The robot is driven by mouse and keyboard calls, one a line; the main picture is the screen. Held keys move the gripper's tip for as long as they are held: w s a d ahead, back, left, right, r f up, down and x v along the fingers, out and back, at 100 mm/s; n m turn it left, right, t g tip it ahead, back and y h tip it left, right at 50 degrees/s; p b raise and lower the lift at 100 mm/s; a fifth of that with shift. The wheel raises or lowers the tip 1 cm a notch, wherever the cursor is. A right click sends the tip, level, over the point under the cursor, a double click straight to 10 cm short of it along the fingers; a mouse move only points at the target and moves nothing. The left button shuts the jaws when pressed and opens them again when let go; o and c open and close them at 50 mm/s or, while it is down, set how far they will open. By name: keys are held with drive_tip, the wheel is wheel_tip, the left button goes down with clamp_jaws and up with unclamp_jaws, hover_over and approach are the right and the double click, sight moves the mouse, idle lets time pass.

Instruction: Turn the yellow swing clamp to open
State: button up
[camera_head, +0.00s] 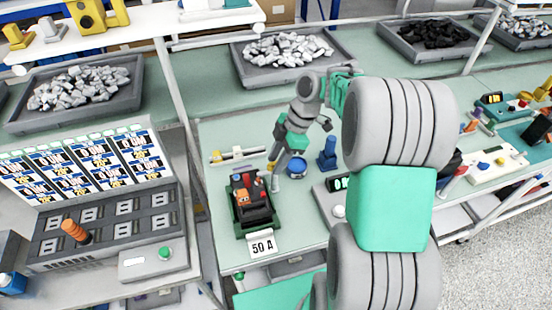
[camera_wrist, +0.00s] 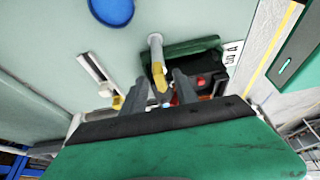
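The yellow swing clamp (camera_wrist: 160,82) shows in the wrist view as a yellow arm on a grey rod. It lies between the two fingers of my gripper (camera_wrist: 160,82), which are apart with a gap visible beside the clamp. I cannot tell whether either finger touches it. In the head view, the clamp (camera_head: 271,167) is a small yellow piece beside the breaker fixture, and my gripper (camera_head: 275,163) reaches down over it. The dark breaker in its green fixture (camera_head: 240,218) stands just left of the clamp; the fixture (camera_wrist: 190,46) is at the right in the wrist view.
A blue round part (camera_head: 296,171) and a blue stand (camera_head: 328,155) are close on the right. A "50 A" card (camera_head: 262,246) is in front. A grey meter box (camera_head: 326,196) stands to the right.

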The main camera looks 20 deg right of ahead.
drive_tip(key=shift+a+f, duration=0.15)
clamp_jaws()
idle(0.5)
